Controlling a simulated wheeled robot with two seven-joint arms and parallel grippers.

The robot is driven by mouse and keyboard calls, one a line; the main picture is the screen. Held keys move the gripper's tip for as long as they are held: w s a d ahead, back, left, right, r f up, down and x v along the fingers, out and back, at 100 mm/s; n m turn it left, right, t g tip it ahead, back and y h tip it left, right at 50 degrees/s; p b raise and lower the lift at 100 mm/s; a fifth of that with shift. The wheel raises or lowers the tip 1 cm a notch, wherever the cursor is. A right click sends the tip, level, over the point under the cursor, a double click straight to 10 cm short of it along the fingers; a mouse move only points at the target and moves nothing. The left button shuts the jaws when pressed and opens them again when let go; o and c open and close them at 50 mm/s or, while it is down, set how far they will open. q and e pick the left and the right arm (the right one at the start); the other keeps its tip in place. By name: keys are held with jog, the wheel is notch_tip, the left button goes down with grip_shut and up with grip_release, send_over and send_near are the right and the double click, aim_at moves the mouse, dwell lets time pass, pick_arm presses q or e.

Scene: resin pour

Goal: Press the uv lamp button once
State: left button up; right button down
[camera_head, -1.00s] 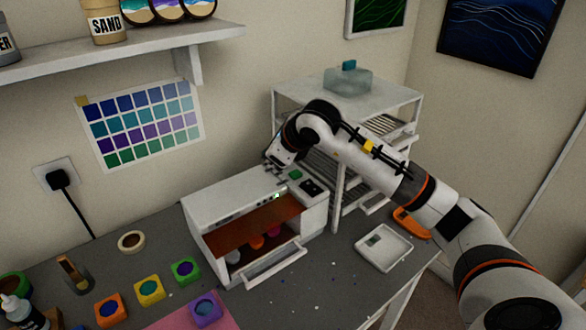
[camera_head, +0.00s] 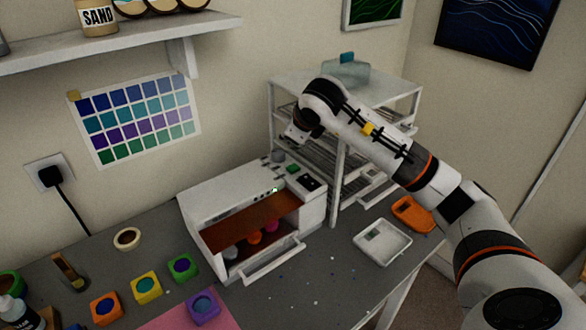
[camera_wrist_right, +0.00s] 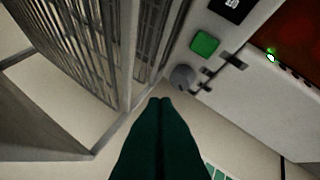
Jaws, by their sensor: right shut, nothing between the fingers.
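The UV lamp is a white box (camera_head: 230,193) on the table with its front flap folded open and a small green light (camera_head: 275,190) glowing. A green square button (camera_head: 293,168) is on its right top panel; it also shows in the right wrist view (camera_wrist_right: 205,43). A grey round knob (camera_wrist_right: 183,77) sits beside the button. My right gripper (camera_wrist_right: 165,100) is shut and empty, with its dark green fingertips near the knob in the wrist view and apart from the button. In the head view the arm's end is above and behind the panel. My left gripper is not in view.
A white rack (camera_head: 340,150) stands close behind and right of the lamp. Coloured moulds (camera_head: 146,287), a tape ring (camera_head: 127,239) and a shallow white tray (camera_head: 382,242) lie on the grey table. Several coloured pieces sit inside the lamp. The wall is close behind.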

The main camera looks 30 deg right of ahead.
aim_at(294, 170)
notch_tip(294, 170, down, 7)
jog(key=b, duration=0.4)
jog(key=shift+f, duration=0.1)
jog(key=shift+f+b, duration=0.25)
jog(key=shift+b, duration=0.2)
dwell(1.4)
jog(key=shift+f+b, duration=0.35)
jog(key=shift+b, duration=0.15)
jog(key=shift+f+b, duration=0.5)
jog(key=shift+b, duration=0.05)
dwell(0.4)
jog(key=shift+r, duration=0.15)
dwell(0.3)
jog(key=shift+r+p, duration=0.45)
jog(key=shift+r, duration=0.25)
